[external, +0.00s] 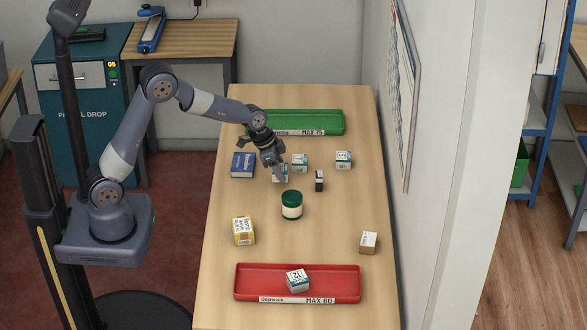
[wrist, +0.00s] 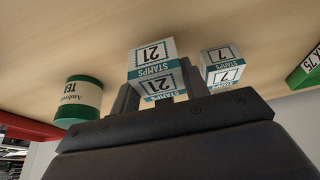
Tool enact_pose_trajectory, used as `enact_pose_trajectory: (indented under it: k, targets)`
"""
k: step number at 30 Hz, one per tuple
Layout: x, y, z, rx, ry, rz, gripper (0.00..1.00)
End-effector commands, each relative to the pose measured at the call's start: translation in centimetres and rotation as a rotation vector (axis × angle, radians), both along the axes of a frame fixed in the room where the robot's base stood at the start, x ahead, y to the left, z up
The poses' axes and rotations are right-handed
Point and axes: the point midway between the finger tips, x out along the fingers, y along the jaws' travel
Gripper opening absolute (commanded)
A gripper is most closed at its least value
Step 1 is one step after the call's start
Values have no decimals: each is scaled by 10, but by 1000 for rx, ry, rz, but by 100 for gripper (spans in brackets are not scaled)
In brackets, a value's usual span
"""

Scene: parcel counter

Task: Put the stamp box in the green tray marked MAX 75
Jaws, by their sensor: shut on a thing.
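My gripper (external: 277,168) is shut on a white and teal stamp box (external: 281,175) marked 21. The same box (wrist: 154,68) shows between the fingers in the wrist view. I cannot tell whether it touches the counter. The green tray (external: 310,121) marked MAX 75 lies at the far end of the counter, behind my gripper; its corner (wrist: 308,68) shows at the right edge of the wrist view. A second stamp box (external: 300,163) stands just right of the held one; it is marked 7 in the wrist view (wrist: 221,66). A third similar box (external: 343,160) stands further right.
A green-lidded tea tin (external: 292,205) and a small black-sided box (external: 319,181) stand close by. A blue box (external: 243,165) is left, a yellow box (external: 243,231) front left, a brown box (external: 368,242) front right.

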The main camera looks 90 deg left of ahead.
Motion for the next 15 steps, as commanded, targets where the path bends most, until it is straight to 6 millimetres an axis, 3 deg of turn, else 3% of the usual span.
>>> enact_pose_trajectory:
  k: [7,15]
  targets:
    - [1,0,51,2,-5,1,16]
    - [1,3,74,0,-1,4,16]
